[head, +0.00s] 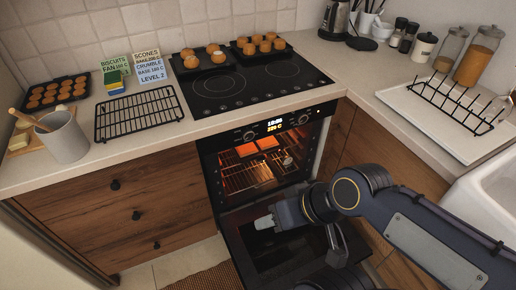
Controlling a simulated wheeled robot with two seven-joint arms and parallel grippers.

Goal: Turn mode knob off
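The oven (209,170) is built in under the hob, with its door (265,255) folded down open and its inside glowing orange. Its control panel has a lit display (277,124) with a round knob on each side: a left knob (249,135) and a right knob (303,119). I cannot tell which is the mode knob, nor read their settings. My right gripper (262,222) comes in from the right, over the open door and below the panel, apart from both knobs. Its pale fingertips point left; their gap cannot be made out. My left gripper is not in view.
Orange-brown pieces (258,146) lie on a rack inside the oven. Trays of buns (205,58) stand on the hob (250,85). A black cooling rack (137,115) lies on the left counter. A wire rack (452,103) and jars stand at the right.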

